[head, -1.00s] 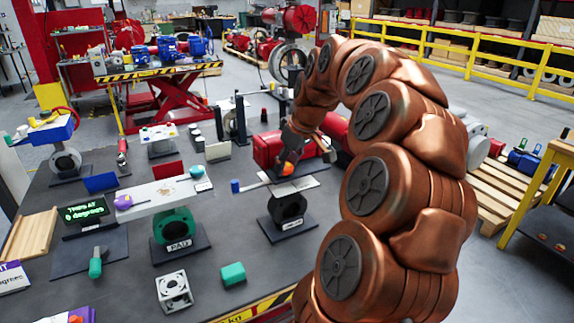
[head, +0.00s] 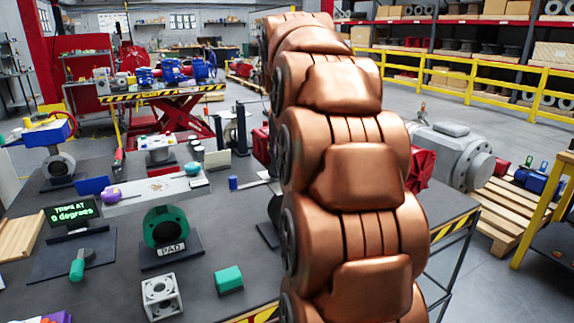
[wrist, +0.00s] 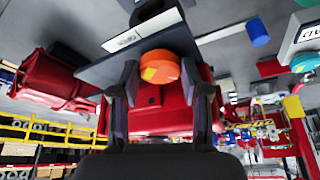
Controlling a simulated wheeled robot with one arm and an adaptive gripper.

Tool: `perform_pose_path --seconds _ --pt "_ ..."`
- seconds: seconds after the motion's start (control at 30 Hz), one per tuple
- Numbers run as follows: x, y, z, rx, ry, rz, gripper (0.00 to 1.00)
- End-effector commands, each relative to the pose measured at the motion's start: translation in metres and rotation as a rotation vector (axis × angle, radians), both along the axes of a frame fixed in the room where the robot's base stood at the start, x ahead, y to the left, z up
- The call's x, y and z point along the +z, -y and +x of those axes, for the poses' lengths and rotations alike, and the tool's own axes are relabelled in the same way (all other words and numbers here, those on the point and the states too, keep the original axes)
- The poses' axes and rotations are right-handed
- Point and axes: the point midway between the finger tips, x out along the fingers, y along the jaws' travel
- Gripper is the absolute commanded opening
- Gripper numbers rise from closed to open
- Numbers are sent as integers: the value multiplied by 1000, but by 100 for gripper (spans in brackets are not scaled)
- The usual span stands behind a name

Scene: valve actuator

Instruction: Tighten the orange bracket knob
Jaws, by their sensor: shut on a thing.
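The orange knob (wrist: 159,66) shows in the wrist view between the fingertips of my gripper (wrist: 160,75). The fingers stand on either side of it and are shut on it. A lighter yellow-orange patch marks the knob's near face. Behind it is a dark plate (wrist: 105,68) with a white label strip (wrist: 122,41). In the head view my copper arm hides the knob, my gripper and most of the stand; only the edge of its dark base (head: 267,236) shows.
Left of my arm, the table holds a green PAD ring stand (head: 166,228), a sign reading 0 degrees (head: 72,213), a blue cylinder (head: 233,183) and a green block (head: 229,280). A grey motor-like unit (head: 450,155) stands to the right.

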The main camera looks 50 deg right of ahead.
Motion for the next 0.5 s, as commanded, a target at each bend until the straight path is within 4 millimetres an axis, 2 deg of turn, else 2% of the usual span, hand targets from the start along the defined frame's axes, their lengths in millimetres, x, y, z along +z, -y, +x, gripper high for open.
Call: perform_pose_path --seconds 0.2,0.5 --pt "-2 0 2 -114 -1 -1 11" --pt "-2 -1 1 -183 -3 4 11"
